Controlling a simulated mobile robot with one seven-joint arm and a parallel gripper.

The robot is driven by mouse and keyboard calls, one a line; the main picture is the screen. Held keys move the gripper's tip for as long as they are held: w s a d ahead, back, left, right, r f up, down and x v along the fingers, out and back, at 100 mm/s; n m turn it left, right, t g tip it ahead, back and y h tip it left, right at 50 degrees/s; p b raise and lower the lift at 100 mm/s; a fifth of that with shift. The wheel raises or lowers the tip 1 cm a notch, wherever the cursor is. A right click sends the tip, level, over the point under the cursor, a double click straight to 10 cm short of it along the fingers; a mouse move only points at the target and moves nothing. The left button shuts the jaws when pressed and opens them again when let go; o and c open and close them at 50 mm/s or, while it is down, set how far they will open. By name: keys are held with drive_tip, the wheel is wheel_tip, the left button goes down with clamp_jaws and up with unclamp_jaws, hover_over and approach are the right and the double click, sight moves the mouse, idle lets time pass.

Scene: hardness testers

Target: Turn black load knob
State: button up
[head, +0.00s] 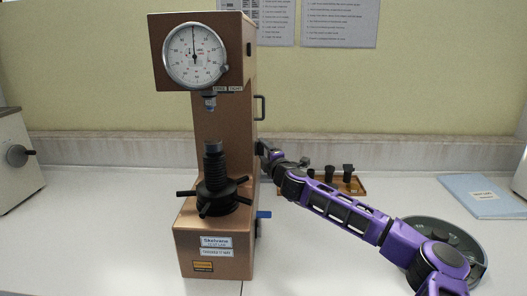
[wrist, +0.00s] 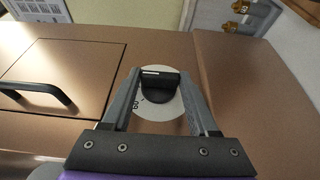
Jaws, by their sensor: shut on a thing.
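The black load knob (wrist: 158,90) sits on a pale round dial (wrist: 160,122) on the brown side panel of the hardness tester (head: 224,240). In the wrist view my gripper (wrist: 158,80) has one finger on each side of the knob and is shut on it. A light mark shows along the knob's top edge, and part of a number shows on the dial's lower left. In the head view the knob is hidden on the tester's right side, where my purple arm (head: 345,208) ends.
A black handle (wrist: 38,92) stands out from the panel left of the knob. A wooden tray (head: 318,186) with dark parts lies behind my arm. A blue folder (head: 480,198) lies at the right, and another machine (head: 12,165) stands at the far left.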

drive_tip(key=shift+f+n+t+y, duration=0.4)
drive_tip(key=shift+n+t+y, duration=0.3)
drive_tip(key=shift+t, duration=0.8)
drive_tip(key=shift+r+n, duration=0.1)
drive_tip(key=shift+n, duration=0.3)
drive_tip(key=o, duration=1.4)
drive_tip(key=shift+s+y, duration=0.1)
drive_tip(key=shift+y, duration=0.3)
